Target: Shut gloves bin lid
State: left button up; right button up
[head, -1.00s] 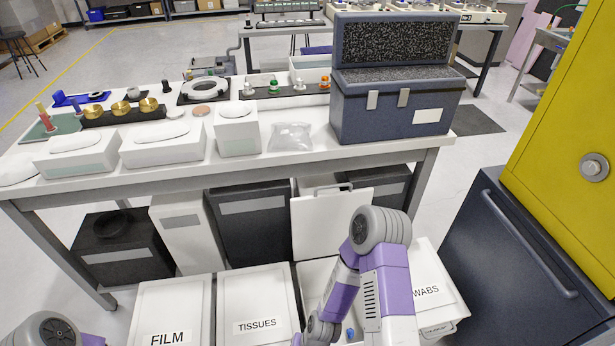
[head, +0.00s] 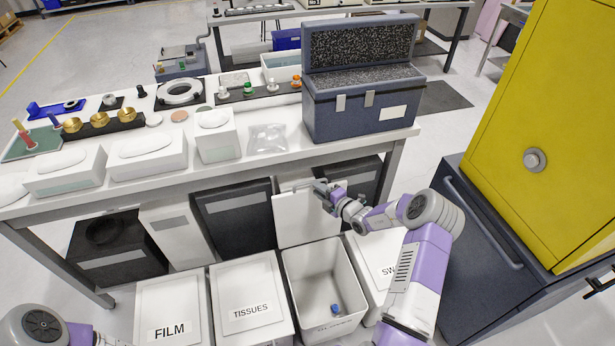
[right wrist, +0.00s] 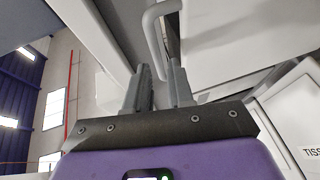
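The open white bin (head: 289,268) stands between the tissues and swabs bins; its front label is too oblique to read, so I cannot confirm it says gloves. Its white lid (head: 293,222) stands raised, nearly upright, at the bin's back under the table edge. A small blue item (head: 336,308) lies inside. My right gripper (head: 320,186) is at the lid's top edge by the grey handle. In the right wrist view, the fingers (right wrist: 160,70) are apart, with the handle (right wrist: 153,30) just ahead; whether it lies between them is unclear. My left gripper is out of view.
The closed film bin (head: 170,300) and tissues bin (head: 243,285) are on the left, the swabs bin (head: 375,255) on the right. The table (head: 240,165) overhangs behind the lid. A dark cabinet (head: 470,270) stands right of my right arm.

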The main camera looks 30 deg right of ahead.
jog(key=d+b+x, duration=0.1)
jog(key=b+x, duration=0.1)
jog(key=x, duration=0.5)
jog(key=shift+w+a, duration=0.25)
jog(key=shift+a, duration=0.05)
jog(key=shift+r, duration=0.1)
grip_shut()
